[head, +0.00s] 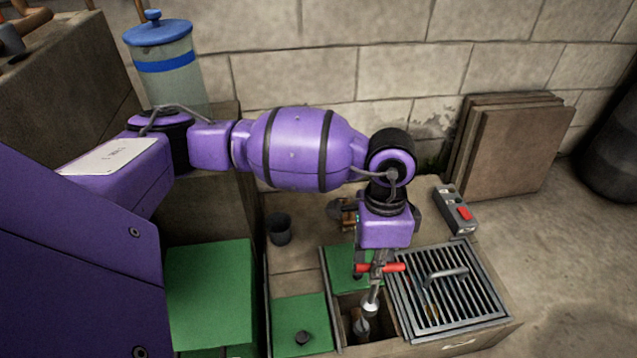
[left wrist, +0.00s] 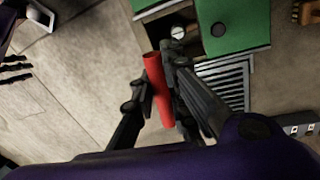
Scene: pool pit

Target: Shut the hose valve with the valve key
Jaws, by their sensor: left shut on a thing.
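The valve key has a red crossbar handle (head: 395,267) and a silver shaft (head: 371,299). The shaft points down into the open bay of the pit (head: 346,302), slightly tilted. My left gripper (head: 377,262) is above that bay and shut on the key's handle. In the left wrist view the red handle (left wrist: 158,88) lies between the fingers of the left gripper (left wrist: 160,103). A grey fitting (head: 361,328) shows at the key's lower end. The hose valve is not clear, and I cannot tell whether the key sits on it. My right gripper is out of view.
A metal grate with a handle (head: 452,293) lies right of the bay. Green lids (head: 302,323) lie to its left. A grey box with a red button (head: 459,212), a dark cup (head: 279,229) and leaning slabs (head: 511,146) stand behind. A blue-lidded canister (head: 170,82) stands back left.

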